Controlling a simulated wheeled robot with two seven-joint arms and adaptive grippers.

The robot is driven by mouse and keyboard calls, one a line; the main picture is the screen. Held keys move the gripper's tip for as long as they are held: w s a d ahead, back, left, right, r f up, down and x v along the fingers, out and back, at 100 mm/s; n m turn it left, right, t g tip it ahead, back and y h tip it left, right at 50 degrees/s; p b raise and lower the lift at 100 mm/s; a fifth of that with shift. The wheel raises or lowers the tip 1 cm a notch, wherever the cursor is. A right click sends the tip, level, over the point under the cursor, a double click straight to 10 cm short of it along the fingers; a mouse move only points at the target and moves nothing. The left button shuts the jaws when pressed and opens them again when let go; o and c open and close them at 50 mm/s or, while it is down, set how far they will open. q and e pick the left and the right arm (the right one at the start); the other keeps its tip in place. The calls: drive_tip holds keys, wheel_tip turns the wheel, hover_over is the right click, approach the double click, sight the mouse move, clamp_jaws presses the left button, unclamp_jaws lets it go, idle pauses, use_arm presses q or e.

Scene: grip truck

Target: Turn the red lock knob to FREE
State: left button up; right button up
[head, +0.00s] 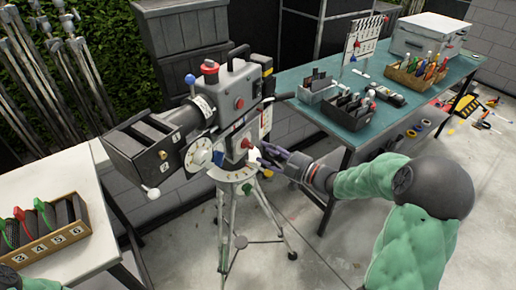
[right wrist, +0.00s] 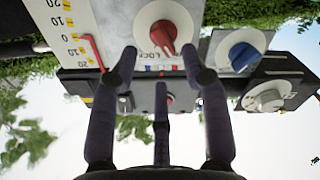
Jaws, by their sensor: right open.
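The red lock knob (right wrist: 163,36) sits on a round white dial with LOCK lettering beside it in the right wrist view, which shows the camera rig upside down. In the head view, the red knob (head: 246,143) is low on the side of the grey camera (head: 240,88) on its tripod. My right gripper (right wrist: 158,60) is open, with two fingertips on either side of the dial's lower part and a third finger farther back. Contact with the knob cannot be told. In the head view my right gripper (head: 266,156) is just right of the knob. My left gripper is out of view.
A blue knob (right wrist: 242,57), another red knob (right wrist: 168,99) and a white dial (right wrist: 268,98) are close by on the rig. A teal table (head: 350,126) with bins stands behind my right arm. A white table (head: 88,200) with a numbered rack is at left.

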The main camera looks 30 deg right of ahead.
drive_tip(key=v, duration=0.6)
drive_tip(key=shift+s, duration=0.35)
drive_tip(key=shift+d, duration=0.1)
